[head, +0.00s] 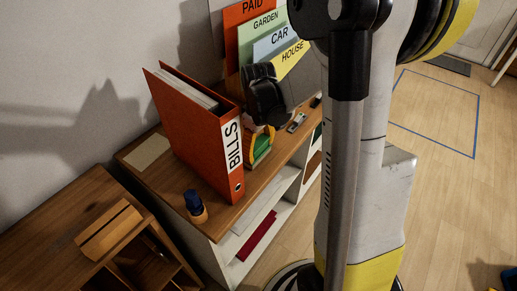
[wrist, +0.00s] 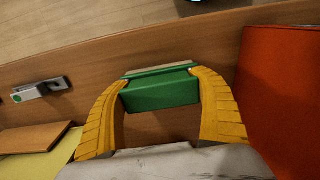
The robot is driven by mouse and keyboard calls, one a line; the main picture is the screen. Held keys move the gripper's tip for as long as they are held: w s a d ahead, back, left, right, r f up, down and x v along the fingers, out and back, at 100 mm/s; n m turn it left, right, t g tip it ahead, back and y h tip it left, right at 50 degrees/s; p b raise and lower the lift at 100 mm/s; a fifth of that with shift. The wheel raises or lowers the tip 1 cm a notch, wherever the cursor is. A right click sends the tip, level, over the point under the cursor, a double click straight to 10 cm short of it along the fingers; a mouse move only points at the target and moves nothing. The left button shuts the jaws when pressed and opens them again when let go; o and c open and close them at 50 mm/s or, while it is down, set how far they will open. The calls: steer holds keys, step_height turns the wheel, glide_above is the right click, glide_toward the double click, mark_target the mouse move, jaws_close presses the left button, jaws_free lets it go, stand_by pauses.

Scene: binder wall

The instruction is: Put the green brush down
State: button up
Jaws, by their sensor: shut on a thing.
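The green brush (wrist: 160,90) is a green block between the two yellow fingers of my gripper (wrist: 161,92) in the wrist view. My gripper is shut on it, one finger at each side. In the head view the brush (head: 262,152) shows as a small green and yellow piece low at my gripper (head: 258,140), just right of the red binder. It is over the wooden shelf top (head: 222,212), close to the surface. I cannot tell whether it touches the wood.
The red BILLS binder (head: 190,125) stands left of my gripper, and its red cover (wrist: 285,95) is close at the right in the wrist view. A blue-topped stamp (head: 195,204) stands near the front. Upright folders (head: 265,42) are behind. A small grey object (wrist: 40,90) lies on the shelf top.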

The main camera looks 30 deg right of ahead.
mark_target(259, 143)
steer(key=o, duration=1.5)
steer(key=shift+c, duration=0.2)
step_height(259, 143, up, 12)
steer(key=p, duration=0.5)
steer(key=shift+r, duration=0.15)
steer(key=shift+s, duration=0.1)
